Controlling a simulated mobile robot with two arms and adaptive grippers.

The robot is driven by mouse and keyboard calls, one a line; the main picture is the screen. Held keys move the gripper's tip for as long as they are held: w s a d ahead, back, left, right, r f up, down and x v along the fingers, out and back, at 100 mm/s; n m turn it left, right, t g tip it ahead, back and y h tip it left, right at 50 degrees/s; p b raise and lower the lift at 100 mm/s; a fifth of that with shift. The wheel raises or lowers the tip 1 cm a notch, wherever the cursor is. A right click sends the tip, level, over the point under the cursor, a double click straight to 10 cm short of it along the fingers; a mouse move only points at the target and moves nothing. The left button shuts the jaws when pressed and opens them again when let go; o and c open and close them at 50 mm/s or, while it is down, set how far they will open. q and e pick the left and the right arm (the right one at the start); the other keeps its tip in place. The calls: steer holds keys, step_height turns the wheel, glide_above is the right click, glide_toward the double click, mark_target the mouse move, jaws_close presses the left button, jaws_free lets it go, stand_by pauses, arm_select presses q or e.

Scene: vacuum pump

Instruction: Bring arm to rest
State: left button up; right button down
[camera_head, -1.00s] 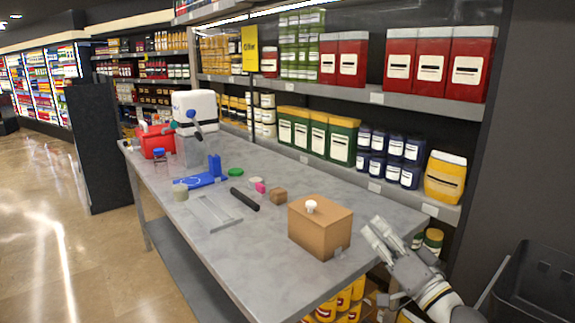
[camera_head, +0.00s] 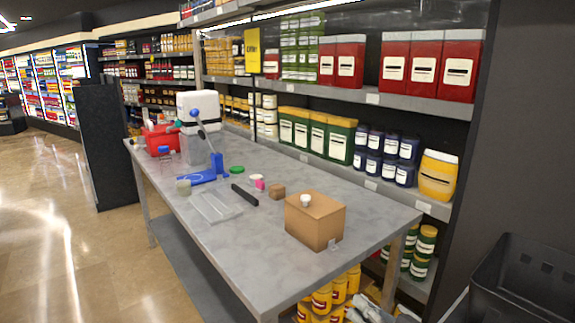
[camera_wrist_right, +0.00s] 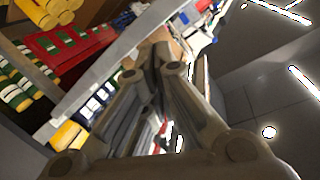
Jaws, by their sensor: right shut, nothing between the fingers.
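My right gripper (camera_head: 366,310) shows only in part at the bottom edge of the head view. It is low, in front of the table's near right corner, below the tabletop and apart from the things on it. In the right wrist view its fingers (camera_wrist_right: 154,56) come together at the tips, shut and empty. The rest of my right arm is mostly out of the head view. My left gripper is not in view.
The grey table (camera_head: 350,190) bears a brown box (camera_head: 318,222) near its close end, a white machine (camera_head: 197,108), a red bin (camera_head: 160,138) and small parts. Stocked shelves stand behind. A black bin (camera_head: 525,285) is at lower right. Open floor lies left.

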steer(key=s+f+n+g+h, duration=0.1)
steer(key=s+f+g+h, duration=0.3)
steer(key=s+f, duration=0.75)
steer(key=s+d+f+g+h, duration=0.1)
steer(key=s+d+f+g, duration=0.15)
steer(key=s, duration=0.35)
steer(key=s+d+f+n+g+h, duration=0.1)
steer(key=s+f+g, duration=0.15)
steer(key=s, duration=0.25)
steer(key=s+d+f+g+h, duration=0.1)
steer(key=s+d+f+g, duration=0.1)
steer(key=s+f, duration=0.3)
step_height(320, 180, down, 22)
steer(key=s+g+p, duration=0.1)
steer(key=s, duration=0.1)
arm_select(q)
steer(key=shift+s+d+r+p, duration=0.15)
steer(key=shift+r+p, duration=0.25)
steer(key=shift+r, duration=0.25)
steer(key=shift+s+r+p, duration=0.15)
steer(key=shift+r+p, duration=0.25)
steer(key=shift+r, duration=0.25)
arm_select(e)
steer(key=s+d+f+g, duration=0.1)
steer(key=s+d+f, duration=0.2)
steer(key=s+f, duration=1.3)
steer(key=shift+s+h, duration=0.3)
steer(key=shift+s, duration=0.3)
